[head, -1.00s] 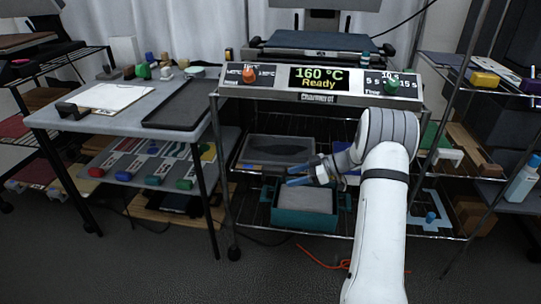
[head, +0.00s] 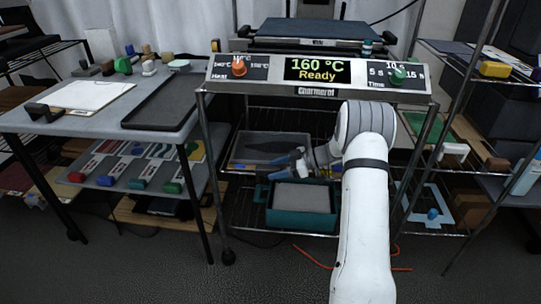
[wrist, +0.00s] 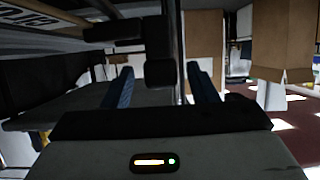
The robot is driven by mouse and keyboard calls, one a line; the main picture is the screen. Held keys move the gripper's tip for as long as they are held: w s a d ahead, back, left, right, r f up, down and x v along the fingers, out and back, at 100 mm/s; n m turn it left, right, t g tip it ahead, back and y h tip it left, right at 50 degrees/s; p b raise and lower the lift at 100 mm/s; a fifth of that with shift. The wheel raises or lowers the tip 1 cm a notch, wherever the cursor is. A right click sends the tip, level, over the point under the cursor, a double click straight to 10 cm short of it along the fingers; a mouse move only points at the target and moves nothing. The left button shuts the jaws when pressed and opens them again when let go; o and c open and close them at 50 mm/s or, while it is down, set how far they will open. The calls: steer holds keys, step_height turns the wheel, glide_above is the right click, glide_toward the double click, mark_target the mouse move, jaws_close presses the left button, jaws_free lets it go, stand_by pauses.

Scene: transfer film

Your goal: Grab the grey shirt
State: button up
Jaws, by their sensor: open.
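A flat grey cloth (head: 302,196), which looks like the grey shirt, lies in a teal bin (head: 300,221) on the lower wire shelf under the heat press. My gripper (head: 281,165) has blue fingers and is at the bin's back left, in front of a grey tray. In the head view it appears above the cloth and apart from it. In the wrist view my gripper (wrist: 162,85) is open with its fingers wide apart, and no cloth shows between them.
The heat press panel (head: 318,70) reads 160 °C Ready above the shelf. The grey tray (head: 245,162) sits on the middle shelf. A side table (head: 60,125) stands left. An orange cord (head: 310,255) lies on the floor. Wrist view shows brown boxes (wrist: 195,45) at right.

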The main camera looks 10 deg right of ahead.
mark_target(268, 171)
steer(key=x, duration=0.3)
steer(key=shift+s+a+f+b, duration=0.1)
steer(key=shift+a+f+b, duration=0.05)
steer(key=shift+b, duration=0.15)
jaws_close()
